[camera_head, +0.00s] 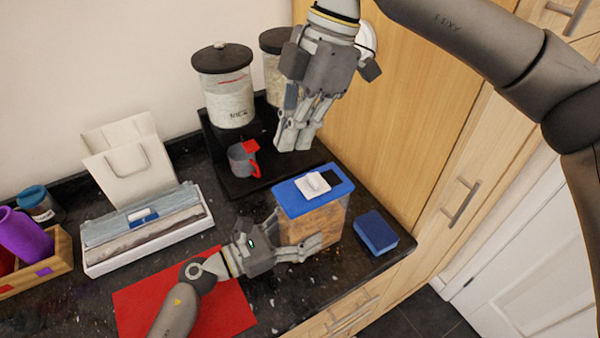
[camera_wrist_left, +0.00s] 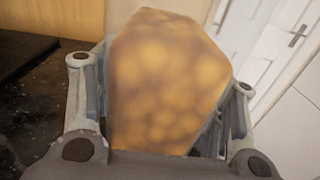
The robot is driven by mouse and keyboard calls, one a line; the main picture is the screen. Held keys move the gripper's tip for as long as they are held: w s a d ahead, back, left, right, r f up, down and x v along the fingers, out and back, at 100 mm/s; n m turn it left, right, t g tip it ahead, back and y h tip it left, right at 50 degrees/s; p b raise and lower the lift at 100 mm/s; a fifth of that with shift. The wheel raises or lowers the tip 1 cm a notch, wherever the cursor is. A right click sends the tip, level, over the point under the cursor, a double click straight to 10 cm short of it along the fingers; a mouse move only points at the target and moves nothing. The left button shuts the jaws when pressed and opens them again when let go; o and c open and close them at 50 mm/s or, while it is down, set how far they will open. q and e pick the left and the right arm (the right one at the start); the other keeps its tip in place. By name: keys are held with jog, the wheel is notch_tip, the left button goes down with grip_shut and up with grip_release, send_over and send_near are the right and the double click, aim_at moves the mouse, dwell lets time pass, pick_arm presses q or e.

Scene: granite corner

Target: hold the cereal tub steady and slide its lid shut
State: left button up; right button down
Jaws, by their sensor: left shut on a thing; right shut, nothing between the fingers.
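The cereal tub (camera_head: 318,222) stands on the dark granite counter, clear-sided with tan cereal inside. Its blue lid (camera_head: 292,200) lies on top, with a white part (camera_head: 312,185) and a black patch (camera_head: 330,178) on it; I cannot tell whether the black patch is an opening. My left gripper (camera_head: 297,232) is shut on the tub's sides, low down. In the left wrist view the tub (camera_wrist_left: 165,85) fills the space between the fingers (camera_wrist_left: 160,100). My right gripper (camera_head: 296,138) is shut and empty, pointing down, above and behind the lid, apart from it.
A blue box (camera_head: 376,232) sits right of the tub near the counter edge. A grey-red mug (camera_head: 243,160) and lidded jars (camera_head: 228,95) stand behind on a black tray (camera_head: 225,182).

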aim_at(321, 181)
jog(key=shift+f, duration=0.1)
dwell(0.3)
jog(key=x, duration=1)
jog(key=w+d, duration=0.1)
jog(key=d, duration=0.1)
jog(key=shift+w+d, duration=0.55)
jog(key=shift+d, duration=0.1)
jog(key=shift+w+d, duration=0.6)
jog(key=shift+d, duration=0.35)
jog(key=shift+w+d, duration=0.6)
jog(key=shift+d, duration=0.35)
